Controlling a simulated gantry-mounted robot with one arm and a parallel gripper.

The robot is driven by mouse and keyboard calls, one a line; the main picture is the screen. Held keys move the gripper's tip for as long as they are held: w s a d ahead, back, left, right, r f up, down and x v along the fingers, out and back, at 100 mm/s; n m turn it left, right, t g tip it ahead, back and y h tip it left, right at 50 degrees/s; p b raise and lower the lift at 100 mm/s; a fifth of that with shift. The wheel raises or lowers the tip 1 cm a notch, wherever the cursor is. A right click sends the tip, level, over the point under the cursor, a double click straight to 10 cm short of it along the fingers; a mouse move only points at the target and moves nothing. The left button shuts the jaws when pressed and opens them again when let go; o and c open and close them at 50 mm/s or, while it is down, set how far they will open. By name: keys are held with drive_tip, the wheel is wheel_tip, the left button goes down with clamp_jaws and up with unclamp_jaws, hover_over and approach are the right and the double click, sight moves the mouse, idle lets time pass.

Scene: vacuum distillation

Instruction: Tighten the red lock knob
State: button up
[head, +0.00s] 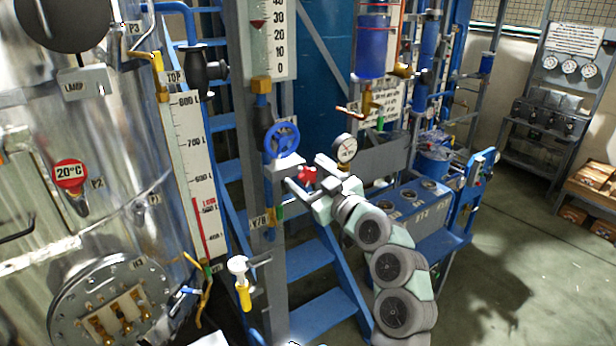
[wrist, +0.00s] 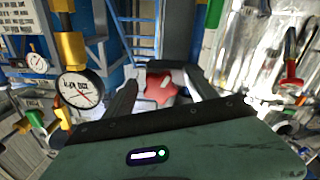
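The red lock knob (head: 307,174) shows in the head view just below and right of a blue handwheel (head: 282,140). In the wrist view the red knob (wrist: 161,88) has a lobed shape and sits between my two dark fingers, with its lower part hidden by my gripper body. My gripper (head: 309,180) is at the knob in the head view; it also shows in the wrist view (wrist: 160,84). The fingers are spread, one on each side of the knob, with visible gaps, so it appears open and not clamped.
A pressure gauge (head: 344,148) stands close to the right of my gripper, and it also shows in the wrist view (wrist: 80,90). A blue stair (head: 310,258) lies below. A steel tank (head: 100,180) with a level scale fills the left. Open floor lies at right.

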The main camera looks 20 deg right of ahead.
drive_tip(key=c, duration=1.3)
